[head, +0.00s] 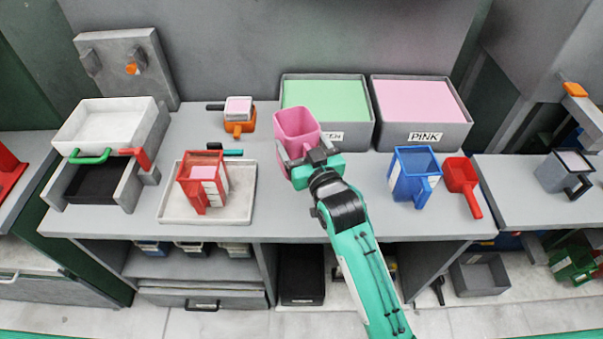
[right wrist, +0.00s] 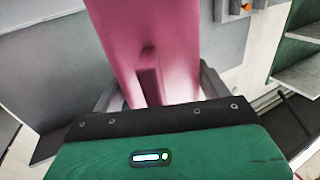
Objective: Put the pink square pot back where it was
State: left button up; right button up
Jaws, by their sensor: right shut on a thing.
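The pink square pot (head: 296,125) is in the middle of the head view, in front of the green-filled bin. My right gripper (head: 304,160) is shut on it, at the near side of the pot. In the right wrist view the pink pot (right wrist: 150,45) fills the upper middle, between the fingers of my right gripper (right wrist: 152,95). The pot looks roughly upright. I cannot tell whether its base touches the bench, as the gripper hides it. My left gripper is not in view.
A grey bin of green material (head: 346,146) and a bin marked PINK (head: 440,136) stand behind. A blue pot (head: 411,175) and a red scoop (head: 461,175) stand right. A red pot (head: 190,190) stands on a white tray (head: 235,213). Bench (head: 300,219) is clear in front.

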notch_tip(320, 180, down, 10)
jog(key=shift+f+p, duration=0.15)
jog(key=shift+p, duration=0.4)
jog(key=shift+f, duration=0.2)
jog(key=shift+f, duration=0.15)
jog(key=o, duration=1.1)
jog(key=shift+c, duration=0.2)
jog(key=shift+s, duration=0.1)
jog(key=b+v, duration=0.2)
jog(key=v, duration=0.9)
jog(key=shift+s+d+b, duration=0.2)
jog(key=shift+s+b, duration=0.1)
jog(key=shift+s, duration=0.05)
